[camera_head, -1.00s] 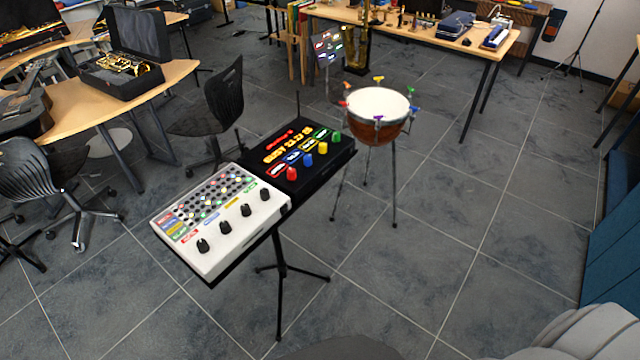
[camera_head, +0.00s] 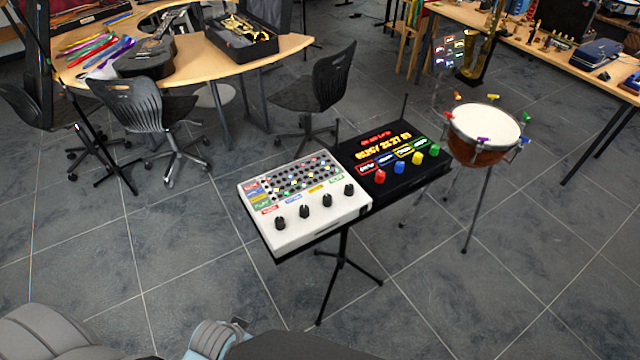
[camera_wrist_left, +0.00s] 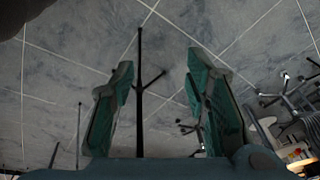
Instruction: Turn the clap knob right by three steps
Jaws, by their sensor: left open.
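A white drum machine (camera_head: 330,228) with four black knobs along its front stands on a black stand in the head view. The knobs, from left to right, are the first (camera_head: 280,224), second (camera_head: 305,213), third (camera_head: 327,200) and fourth (camera_head: 349,190). Each has a coloured label behind it, too small to read, so I cannot tell which is the clap knob. My left gripper (camera_wrist_left: 160,100) shows in the left wrist view with green-padded fingers spread wide and nothing between them. It is away from the knobs. My right gripper is not in view.
A black device (camera_head: 400,180) with coloured knobs and a lit display adjoins the white one on the right. A kettle drum (camera_head: 484,130) stands to its right. Chairs (camera_head: 150,115) and a wooden desk (camera_head: 190,60) are behind left. The tiled floor in front is clear.

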